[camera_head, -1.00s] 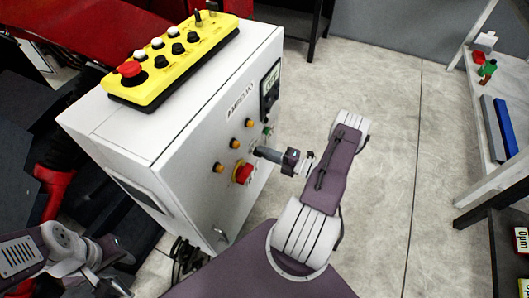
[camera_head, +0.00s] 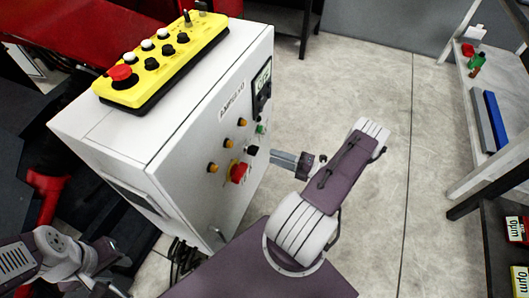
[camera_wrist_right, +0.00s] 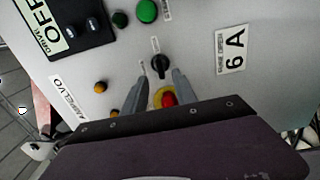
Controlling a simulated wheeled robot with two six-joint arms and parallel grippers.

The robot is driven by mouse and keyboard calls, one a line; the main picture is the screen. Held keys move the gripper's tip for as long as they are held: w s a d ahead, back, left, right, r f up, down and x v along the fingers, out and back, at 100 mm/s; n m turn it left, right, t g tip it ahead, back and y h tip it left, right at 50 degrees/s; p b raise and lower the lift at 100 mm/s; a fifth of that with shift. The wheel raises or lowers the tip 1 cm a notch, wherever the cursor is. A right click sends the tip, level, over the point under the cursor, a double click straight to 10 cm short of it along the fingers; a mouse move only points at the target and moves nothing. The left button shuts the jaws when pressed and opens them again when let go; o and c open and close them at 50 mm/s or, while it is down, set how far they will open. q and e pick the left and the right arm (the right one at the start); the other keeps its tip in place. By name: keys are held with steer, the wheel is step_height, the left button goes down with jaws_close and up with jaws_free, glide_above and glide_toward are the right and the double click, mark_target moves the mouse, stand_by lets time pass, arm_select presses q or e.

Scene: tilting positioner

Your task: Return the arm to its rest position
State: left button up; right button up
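My right gripper (camera_head: 274,160) is in front of the white control cabinet (camera_head: 200,150), apart from its panel. In the right wrist view its two fingers (camera_wrist_right: 160,78) are spread and empty. A black rotary knob (camera_wrist_right: 156,60) shows just past the fingertips, and a red button on a yellow base (camera_wrist_right: 166,97) shows between the fingers. The knob also shows in the head view (camera_head: 252,150), left of the gripper. My left gripper (camera_head: 108,288) is at the lower left edge, partly cut off; its fingers are not clear.
A yellow button box (camera_head: 160,62) lies on top of the cabinet. The panel has orange lamps (camera_head: 227,139) and a green button (camera_wrist_right: 147,11). A shelf (camera_head: 470,115) with blue and grey bars stands at the right. The floor (camera_head: 400,90) between is clear.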

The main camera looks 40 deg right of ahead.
steer(key=shift+v, duration=0.8)
